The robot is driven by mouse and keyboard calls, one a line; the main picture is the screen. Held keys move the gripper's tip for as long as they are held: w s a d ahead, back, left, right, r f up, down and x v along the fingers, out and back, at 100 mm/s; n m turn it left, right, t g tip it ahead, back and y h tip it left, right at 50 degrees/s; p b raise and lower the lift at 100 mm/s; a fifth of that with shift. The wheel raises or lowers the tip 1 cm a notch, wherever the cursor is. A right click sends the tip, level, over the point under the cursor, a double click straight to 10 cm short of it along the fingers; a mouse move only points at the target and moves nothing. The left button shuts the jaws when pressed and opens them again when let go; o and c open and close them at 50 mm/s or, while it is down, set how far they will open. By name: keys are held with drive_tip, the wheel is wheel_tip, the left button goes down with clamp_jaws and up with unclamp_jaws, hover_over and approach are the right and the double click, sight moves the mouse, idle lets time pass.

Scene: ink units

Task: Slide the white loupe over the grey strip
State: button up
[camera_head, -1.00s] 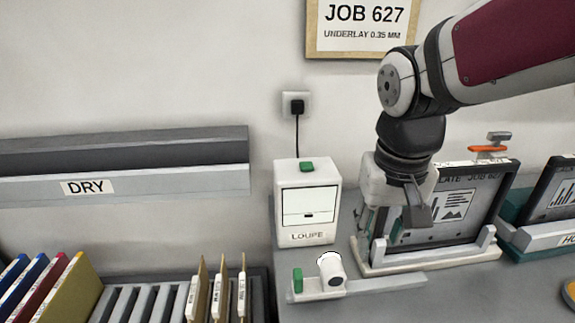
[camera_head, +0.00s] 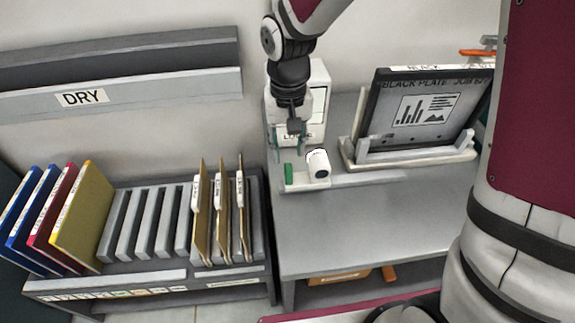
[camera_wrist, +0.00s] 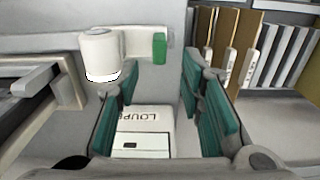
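The white loupe (camera_head: 318,165) is a short cylinder on a low white base with a green tab (camera_head: 289,173) at its left end. It stands at the back left of the grey table. The grey strip (camera_head: 372,181) runs along the table to the right of the loupe. In the wrist view the loupe (camera_wrist: 100,52) is at the upper left, with the green tab (camera_wrist: 160,48) beside it. My gripper (camera_head: 289,142) is open and empty, just behind and above the green-tab end.
A white box (camera_head: 315,95) lettered LOUPE stands behind my gripper. A framed black plate (camera_head: 420,110) leans in a white stand to the right. A grey rack (camera_head: 150,225) with colored boards and tan folders is at left. The front tabletop (camera_head: 400,225) is clear.

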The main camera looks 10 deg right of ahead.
sight(289, 167)
wheel_tip(289, 167, down, 8)
drive_tip(key=shift+r, duration=0.15)
idle(0.3)
clamp_jaws()
